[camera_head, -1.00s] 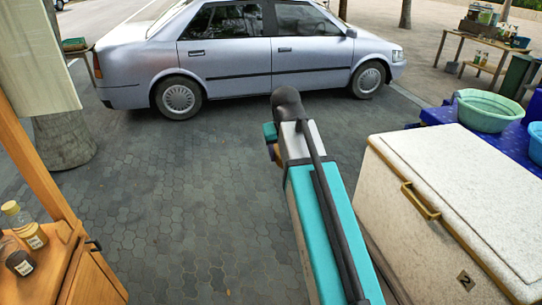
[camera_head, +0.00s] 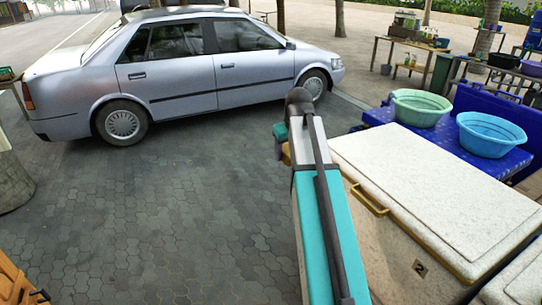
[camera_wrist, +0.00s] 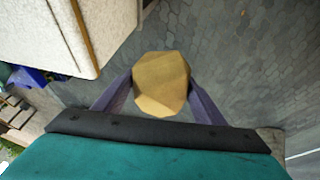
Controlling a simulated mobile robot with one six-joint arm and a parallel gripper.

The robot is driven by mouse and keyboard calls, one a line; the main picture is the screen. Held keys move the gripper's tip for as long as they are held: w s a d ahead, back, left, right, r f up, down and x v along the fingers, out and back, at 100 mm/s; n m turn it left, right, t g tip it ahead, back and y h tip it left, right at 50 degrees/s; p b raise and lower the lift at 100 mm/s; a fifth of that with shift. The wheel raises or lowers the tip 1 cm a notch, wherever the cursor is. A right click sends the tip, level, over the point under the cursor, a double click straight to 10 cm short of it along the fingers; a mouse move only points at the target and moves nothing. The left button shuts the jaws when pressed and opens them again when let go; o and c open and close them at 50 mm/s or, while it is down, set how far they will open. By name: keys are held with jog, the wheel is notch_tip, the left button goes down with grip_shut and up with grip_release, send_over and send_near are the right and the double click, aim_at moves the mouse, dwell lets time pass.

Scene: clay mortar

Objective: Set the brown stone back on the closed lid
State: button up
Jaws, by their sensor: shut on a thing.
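A tan-brown faceted stone (camera_wrist: 160,84) is between the two purple fingers of my gripper (camera_wrist: 161,90) in the wrist view. The fingers are shut on its two sides. The pale speckled lid (camera_head: 440,175) lies closed on a large cream box (camera_head: 392,250) marked 2, at the right of the head view. The box also shows in the wrist view (camera_wrist: 45,40), at the upper left. My gripper and the stone are over the paving, to the side of the box. In the head view my arm mostly hides the gripper.
A blue crate-like table (camera_head: 490,155) behind the box bears a green basin (camera_head: 421,108) and a blue basin (camera_head: 490,134). A brass handle (camera_head: 368,200) juts from the box's side. A silver car (camera_head: 185,75) stands beyond. The paving (camera_head: 170,220) at left is clear.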

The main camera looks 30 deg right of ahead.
jog(key=s+d+r+p, duration=0.1)
jog(key=s+d, duration=0.3)
jog(key=d, duration=0.8)
jog(key=s+d+r, duration=0.2)
jog(key=s+d, duration=0.2)
jog(key=d, duration=0.8)
jog(key=s+d+r+p, duration=0.1)
jog(key=s+d, duration=1.3)
jog(key=d, duration=0.4)
jog(key=shift+s+d+r, duration=0.25)
jog(key=shift+d+r, duration=0.05)
jog(key=shift+r, duration=0.05)
jog(key=shift+f, duration=0.15)
jog(key=shift+f+b, duration=2)
jog(key=shift+f, duration=2.25)
jog(key=shift+s, duration=0.1)
jog(key=shift+f, duration=0.5)
